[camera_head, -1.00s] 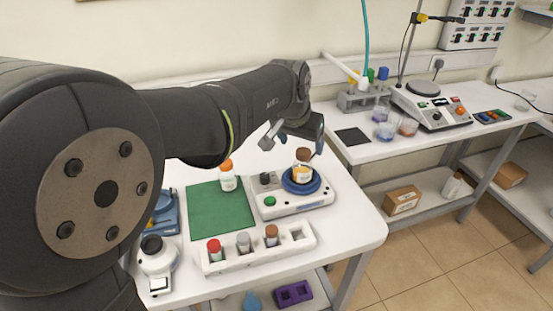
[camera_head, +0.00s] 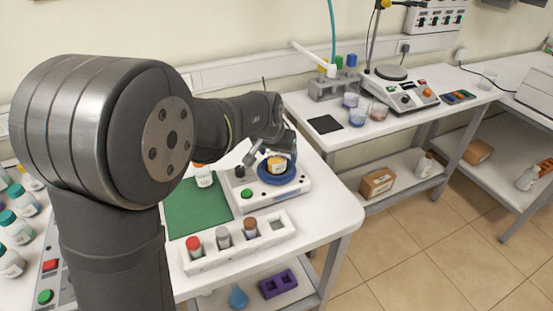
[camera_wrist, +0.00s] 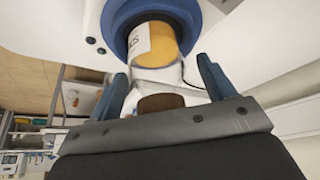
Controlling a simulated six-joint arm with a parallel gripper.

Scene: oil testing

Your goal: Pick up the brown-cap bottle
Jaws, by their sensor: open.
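The brown-cap bottle (camera_head: 277,165) stands on the blue round plate (camera_head: 263,179) of a white device. Its body is amber with a white label. In the head view my gripper (camera_head: 268,153) is at the top of the bottle and hides its cap. The wrist view shows the amber body (camera_wrist: 155,45), a clear neck and the brown cap (camera_wrist: 160,103). My gripper (camera_wrist: 164,78) is open there, with one blue-grey finger on each side of the neck and cap. I see gaps between the fingers and the bottle.
A white rack (camera_head: 240,248) in front holds a red-cap, a grey-cap and a brown-cap vial (camera_head: 250,229). Several teal-cap bottles are at far left. The table's right corner is clear.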

